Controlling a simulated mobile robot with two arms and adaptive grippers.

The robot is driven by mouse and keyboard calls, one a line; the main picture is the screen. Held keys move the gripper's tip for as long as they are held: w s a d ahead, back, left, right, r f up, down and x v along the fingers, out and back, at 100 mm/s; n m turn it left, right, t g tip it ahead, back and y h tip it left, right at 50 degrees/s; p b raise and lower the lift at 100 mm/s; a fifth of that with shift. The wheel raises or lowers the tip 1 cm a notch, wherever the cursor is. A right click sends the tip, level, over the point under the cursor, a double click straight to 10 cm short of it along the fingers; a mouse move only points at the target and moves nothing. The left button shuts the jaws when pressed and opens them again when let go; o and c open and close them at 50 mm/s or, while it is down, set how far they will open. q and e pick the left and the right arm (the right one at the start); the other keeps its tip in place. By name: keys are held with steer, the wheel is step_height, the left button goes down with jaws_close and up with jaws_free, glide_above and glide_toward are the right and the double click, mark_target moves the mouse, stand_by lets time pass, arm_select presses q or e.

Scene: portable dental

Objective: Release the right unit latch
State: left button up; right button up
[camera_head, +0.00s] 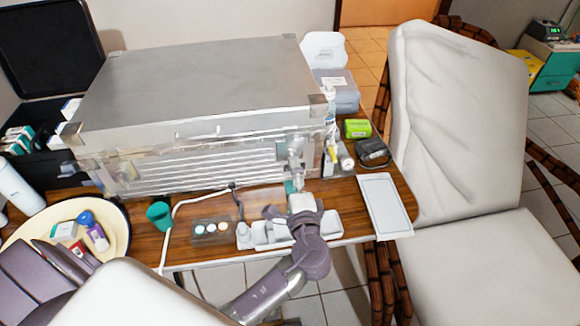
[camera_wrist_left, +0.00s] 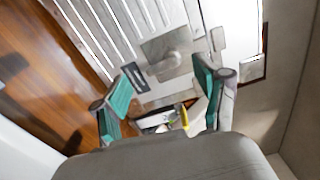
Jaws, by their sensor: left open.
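The metal unit (camera_head: 200,90) is a large silver case with a ribbed front, standing shut on the wooden table (camera_head: 262,205). Its right latch (camera_head: 296,150) is a metal fitting near the right end of the front. The latch plate (camera_wrist_left: 172,55) also shows in the left wrist view, with a rounded raised part, ahead of my fingers. My left gripper (camera_head: 294,185) is below and in front of the latch. In the wrist view its teal-padded fingers (camera_wrist_left: 163,90) are spread apart with nothing gripped. Contact with the latch cannot be told. My right gripper is not in view.
A white tray (camera_head: 265,242) and a holder with small jars (camera_head: 212,231) lie along the table's front edge. A teal cup (camera_head: 160,214) is left, a tablet (camera_head: 385,205) right. Bottles and a green box (camera_head: 357,128) stand beside the case. A pale chair (camera_head: 455,120) borders the right.

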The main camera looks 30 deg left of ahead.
arm_select(q)
steer(key=v, duration=0.9)
